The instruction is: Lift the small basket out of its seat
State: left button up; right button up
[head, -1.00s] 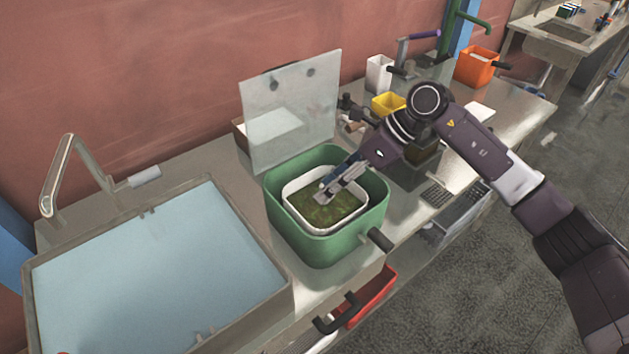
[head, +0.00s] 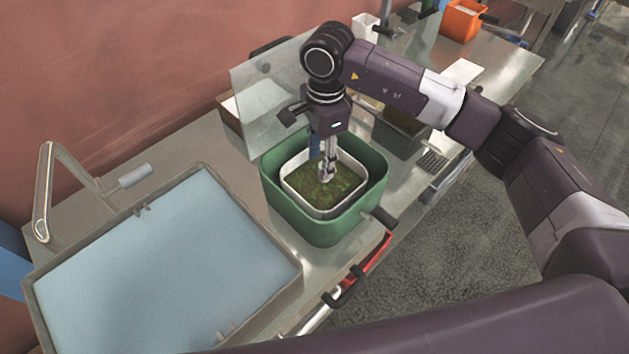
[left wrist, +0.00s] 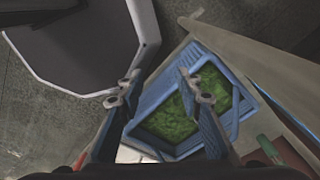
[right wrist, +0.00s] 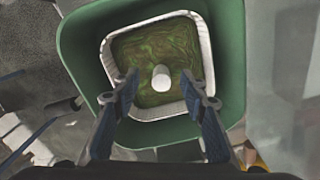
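The small basket, a white rounded-square container (head: 290,183) with greenish-brown contents, sits inside a larger green container (head: 314,231) on the steel counter. It also shows in the right wrist view (right wrist: 204,45), where a pale round knob (right wrist: 161,78) stands up from its middle. My right gripper (head: 327,176) points straight down over the basket. In the right wrist view its fingers (right wrist: 165,90) are apart, one on each side of the knob, with gaps between. Whether the fingertips touch the contents is unclear. My left gripper (left wrist: 153,93) is open and empty, away from the basket.
A wide basin (head: 165,270) with a pale blue surface lies left of the green container. A translucent panel (head: 262,95) stands behind it. A dark handle (head: 378,218) sticks out at its right. Below my left gripper is a blue tray (left wrist: 153,153) with green contents.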

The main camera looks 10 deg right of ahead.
jog(key=shift+w+d+f, duration=0.15)
jog(key=shift+w+f, duration=0.05)
jog(key=shift+f, duration=0.15)
jog(key=shift+f+b, duration=0.5)
jog(key=shift+f, duration=0.45)
jog(key=shift+d+f, duration=0.2)
jog(key=shift+f, duration=0.4)
notch_tip(320, 180, down, 4)
jog(key=shift+w+b, duration=0.1)
jog(key=shift+b, duration=0.55)
jog(key=c, duration=1)
pick_arm(q)
jog(key=shift+w+a+f, duration=0.1)
jog(key=shift+w+f, duration=0.15)
jog(key=shift+f, duration=0.3)
jog(key=shift+w+a+f, duration=0.1)
jog(key=shift+w+f, duration=0.15)
jog(key=shift+f, duration=0.3)
pick_arm(e)
jog(key=shift+r, duration=0.1)
grip_shut()
